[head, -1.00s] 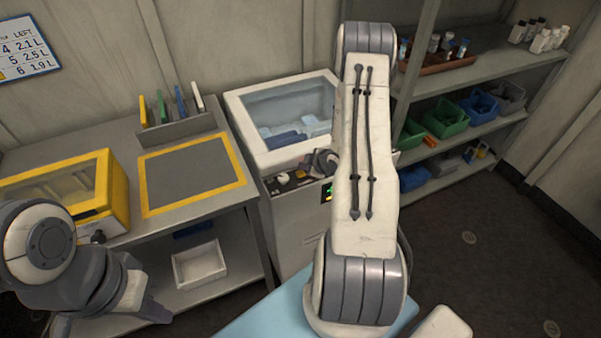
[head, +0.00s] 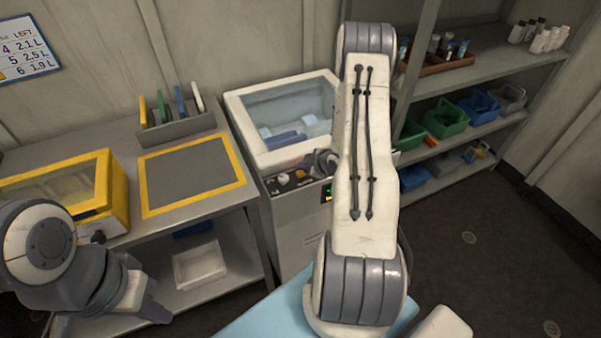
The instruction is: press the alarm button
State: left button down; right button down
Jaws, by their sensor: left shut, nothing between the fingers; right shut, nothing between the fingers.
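The machine (head: 262,103) with a clear lid has a control strip along its front edge. On the strip are a white knob (head: 283,178), a small yellow-orange control (head: 299,174) and dark parts. I cannot tell which control is the alarm button. My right gripper (head: 321,163) is shut and empty at the strip, just right of these controls. My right forearm hides part of it and the strip's right end. Contact with the strip cannot be made out. My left gripper (head: 158,311) is shut and empty at the lower left, in front of the bench, far from the machine.
A bench (head: 228,155) at the left holds a yellow-framed case (head: 117,190), a yellow-bordered mat (head: 190,172) and a rack (head: 178,131). A white tray (head: 200,265) sits on its lower shelf. Shelving (head: 490,67) with bins stands at the right. The right floor is open.

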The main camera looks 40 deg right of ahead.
aim_at(303, 174)
dwell(0.4)
jog(key=shift+f+b, duration=0.4)
jog(key=shift+b, duration=0.1)
jog(key=shift+f+b, duration=0.5)
jog(key=shift+f, duration=0.05)
dwell(0.5)
jog(key=shift+r, duration=0.1)
dwell(0.7)
jog(key=shift+r+p, duration=0.7)
jog(key=shift+r, duration=0.15)
notch_tip(303, 174, up, 5)
jog(key=p, duration=0.4)
jog(key=shift+r, duration=0.1)
